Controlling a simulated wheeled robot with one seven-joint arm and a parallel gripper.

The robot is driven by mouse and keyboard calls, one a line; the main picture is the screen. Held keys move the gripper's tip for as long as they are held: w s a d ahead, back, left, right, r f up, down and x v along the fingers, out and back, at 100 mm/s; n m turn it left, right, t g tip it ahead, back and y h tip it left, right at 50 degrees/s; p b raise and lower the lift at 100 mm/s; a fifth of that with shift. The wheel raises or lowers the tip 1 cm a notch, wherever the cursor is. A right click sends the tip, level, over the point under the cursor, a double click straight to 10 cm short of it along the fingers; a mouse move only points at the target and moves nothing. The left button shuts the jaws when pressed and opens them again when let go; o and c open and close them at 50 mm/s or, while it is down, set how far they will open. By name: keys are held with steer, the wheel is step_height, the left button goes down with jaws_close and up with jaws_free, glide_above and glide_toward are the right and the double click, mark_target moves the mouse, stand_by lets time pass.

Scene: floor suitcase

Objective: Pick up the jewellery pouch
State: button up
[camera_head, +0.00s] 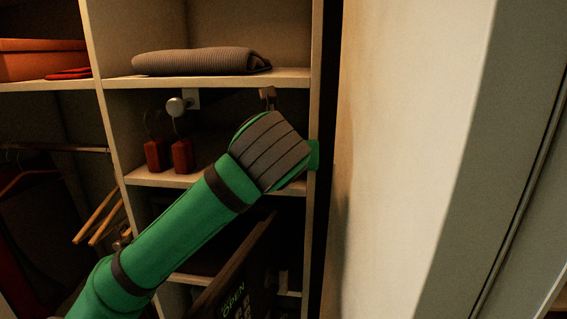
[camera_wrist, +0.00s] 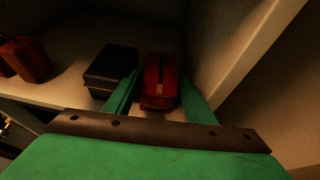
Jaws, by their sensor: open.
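The jewellery pouch looks to be the red, box-like item with a dark strip and a tan tab on top, seen in the wrist view (camera_wrist: 152,97). It rests on a pale shelf (camera_wrist: 68,90) near the right side wall. My gripper (camera_wrist: 158,76) is open, with one green finger on the pouch's left and the other on its right. I cannot tell whether either finger touches it. In the head view my arm hides the pouch and most of the gripper.
A dark case (camera_wrist: 109,70) stands close left of the pouch, beside the left finger. Two red items with loops (camera_head: 182,157) stand further left on the shelf. A folded grey cloth (camera_head: 200,62) lies on the shelf above. Below, a dark panel shows "OPEN" (camera_head: 234,299).

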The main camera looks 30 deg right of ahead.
steer(key=x, duration=0.3)
steer(key=shift+s, duration=0.1)
steer(key=c, duration=0.7)
steer(key=shift+c, duration=0.2)
steer(key=shift+r, duration=0.15)
